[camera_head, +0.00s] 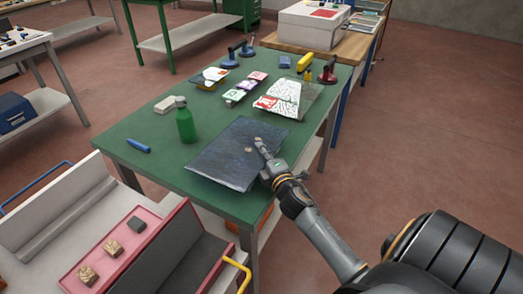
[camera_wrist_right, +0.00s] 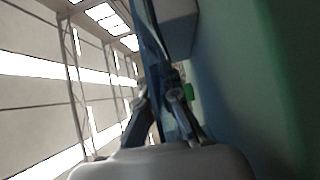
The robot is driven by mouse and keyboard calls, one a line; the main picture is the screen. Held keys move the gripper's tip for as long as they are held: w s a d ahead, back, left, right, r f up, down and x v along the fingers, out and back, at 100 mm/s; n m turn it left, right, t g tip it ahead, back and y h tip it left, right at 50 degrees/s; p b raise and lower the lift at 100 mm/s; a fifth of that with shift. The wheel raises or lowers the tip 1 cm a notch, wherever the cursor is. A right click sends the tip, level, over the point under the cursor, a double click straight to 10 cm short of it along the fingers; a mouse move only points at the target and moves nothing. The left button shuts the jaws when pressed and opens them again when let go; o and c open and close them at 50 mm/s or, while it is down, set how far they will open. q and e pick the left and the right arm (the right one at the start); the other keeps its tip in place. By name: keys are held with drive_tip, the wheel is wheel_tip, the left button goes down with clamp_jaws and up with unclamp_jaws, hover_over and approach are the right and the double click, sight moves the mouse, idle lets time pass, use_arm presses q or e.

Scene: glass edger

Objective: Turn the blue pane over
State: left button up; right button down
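The blue pane (camera_head: 235,153) is a dark blue rectangular sheet, lying roughly flat on the green table (camera_head: 160,165) near its front right edge. My right gripper (camera_head: 263,148) is at the pane's right edge, with a finger showing over its upper face. In the right wrist view, the pane (camera_wrist_right: 152,45) shows edge-on as a blue strip between the two fingers (camera_wrist_right: 160,100). The fingers stand on either side of it and look a little apart from it; contact is hard to judge. My left gripper is in neither view.
A patterned sheet (camera_head: 290,97), small cards (camera_head: 235,97) and suction lifters (camera_head: 328,72) lie farther back. A pink-edged tray (camera_head: 85,268) is at front left.

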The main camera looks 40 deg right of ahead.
drive_tip(key=shift+f+b, duration=0.25)
drive_tip(key=shift+b, duration=0.1)
drive_tip(key=c, duration=1.4)
unclamp_jaws()
drive_tip(key=shift+c, duration=0.2)
drive_tip(key=shift+f, duration=0.25)
drive_tip(key=v, duration=1.2)
drive_tip(key=shift+r, duration=0.2)
